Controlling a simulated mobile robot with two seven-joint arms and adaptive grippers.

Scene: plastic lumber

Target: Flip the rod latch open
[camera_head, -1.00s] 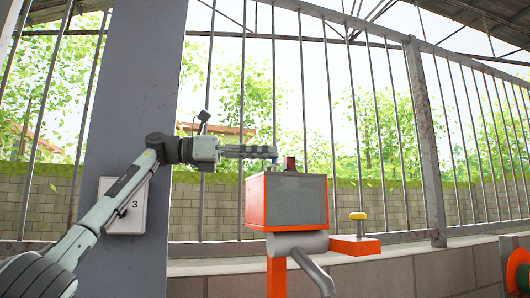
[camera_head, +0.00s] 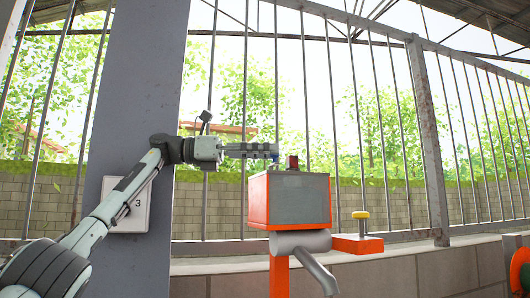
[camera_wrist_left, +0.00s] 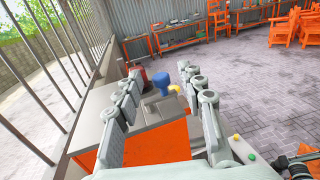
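An orange box with a grey front panel (camera_head: 300,200) stands on an orange post. A blue knob (camera_wrist_left: 162,84) is on its top, with a small yellow part (camera_wrist_left: 174,89) showing behind it. I cannot tell for sure whether the blue knob belongs to the rod latch. My left gripper (camera_head: 274,151) is level just above the box's top left edge. In the left wrist view my left gripper (camera_wrist_left: 160,86) has its fingers wide apart, with nothing held. The blue knob appears between and beyond the fingertips, apart from them. My right gripper is in neither view.
A red cylinder (camera_head: 292,162) stands on the box top. A grey pipe with a bent handle (camera_head: 312,262) is under the box. A yellow button (camera_head: 360,215) sits on an orange ledge to the right. A metal-barred fence runs behind, and a thick grey pillar (camera_head: 135,80) stands left.

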